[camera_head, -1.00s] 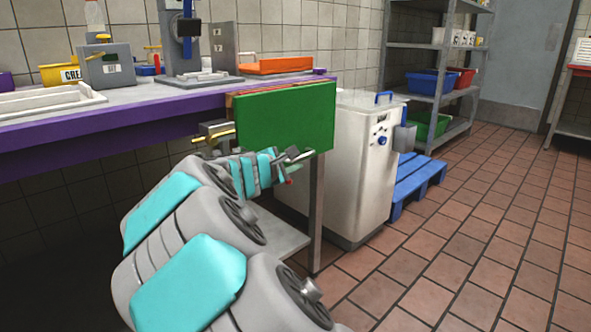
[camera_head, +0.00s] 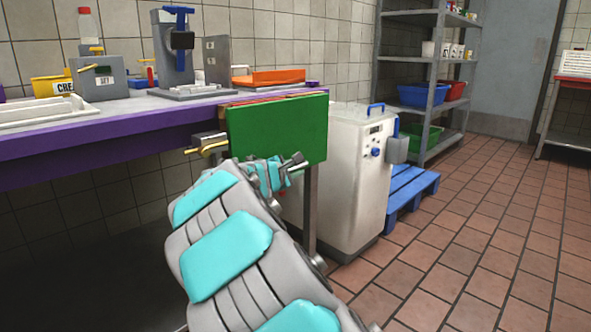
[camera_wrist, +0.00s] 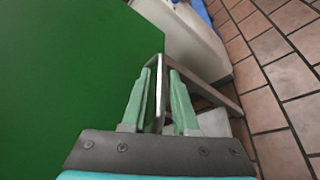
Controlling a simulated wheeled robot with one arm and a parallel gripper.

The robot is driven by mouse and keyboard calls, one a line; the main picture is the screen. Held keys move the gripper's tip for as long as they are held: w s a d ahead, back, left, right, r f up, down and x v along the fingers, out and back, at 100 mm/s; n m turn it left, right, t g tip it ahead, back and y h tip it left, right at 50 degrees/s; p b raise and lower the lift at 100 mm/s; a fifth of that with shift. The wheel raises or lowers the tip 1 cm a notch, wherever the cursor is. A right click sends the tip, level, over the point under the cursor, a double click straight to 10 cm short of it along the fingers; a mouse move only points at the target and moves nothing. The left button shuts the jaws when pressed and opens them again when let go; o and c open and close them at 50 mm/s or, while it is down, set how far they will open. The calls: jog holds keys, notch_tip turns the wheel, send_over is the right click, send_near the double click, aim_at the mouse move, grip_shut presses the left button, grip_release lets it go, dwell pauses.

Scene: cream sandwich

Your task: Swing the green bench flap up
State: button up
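The green bench flap (camera_head: 277,132) hangs down at the right end of the purple-edged bench (camera_head: 110,126). A brass-coloured latch or handle (camera_head: 208,146) sits beside its left edge, under the bench. My gripper (camera_head: 298,164) is at the flap's lower edge, towards its right corner.
A white wheeled cabinet (camera_head: 345,190) stands just right of the flap, with a blue pallet (camera_head: 412,190) beside it. A bench leg (camera_head: 310,210) is below the flap. An orange tray (camera_head: 268,78) lies on the bench end. The tiled floor (camera_head: 480,235) at right is clear.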

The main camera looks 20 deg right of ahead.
grip_shut()
dwell(1.3)
